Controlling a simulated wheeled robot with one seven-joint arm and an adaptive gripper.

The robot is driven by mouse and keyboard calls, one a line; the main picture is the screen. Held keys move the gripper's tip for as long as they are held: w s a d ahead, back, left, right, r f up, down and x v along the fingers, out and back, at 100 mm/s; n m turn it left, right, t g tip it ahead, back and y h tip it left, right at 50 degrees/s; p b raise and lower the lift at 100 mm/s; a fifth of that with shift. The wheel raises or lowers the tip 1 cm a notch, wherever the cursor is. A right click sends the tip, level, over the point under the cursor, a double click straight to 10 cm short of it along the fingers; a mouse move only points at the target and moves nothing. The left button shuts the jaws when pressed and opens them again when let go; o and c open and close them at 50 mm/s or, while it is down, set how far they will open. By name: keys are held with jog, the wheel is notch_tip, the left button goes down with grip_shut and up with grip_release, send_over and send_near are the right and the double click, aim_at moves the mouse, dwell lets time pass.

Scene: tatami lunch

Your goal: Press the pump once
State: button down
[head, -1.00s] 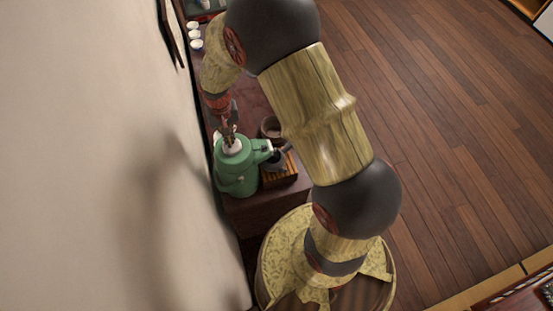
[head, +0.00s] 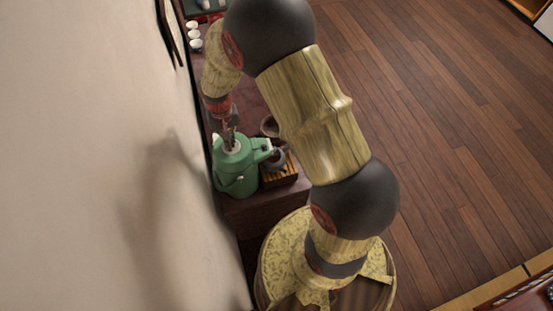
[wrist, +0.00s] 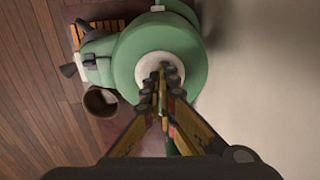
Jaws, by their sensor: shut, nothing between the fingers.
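The green pump pot (head: 238,172) stands upright on the dark wooden counter beside the wall. Its round pale pump button (wrist: 152,64) is on top, and its spout points right in the head view. My gripper (head: 231,146) points down onto the button, shut with nothing between its fingers. In the wrist view my gripper's fingertips (wrist: 163,74) lie over the button's middle and appear to touch it. The fingers hide part of the button.
A dark teapot (head: 277,159) sits on a slatted wooden stand (head: 281,177) under the spout. A brown cup (head: 270,126) stands behind it. White cups (head: 195,44) are at the far end of the counter (head: 250,100). The wall (head: 100,150) is close on the left.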

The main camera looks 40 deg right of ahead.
jog(key=shift+s+f, duration=0.1)
jog(key=shift+r+p, duration=1.2)
jog(key=shift+r, duration=0.65)
notch_tip(320, 180, up, 6)
jog(key=p, duration=0.3)
dwell(0.5)
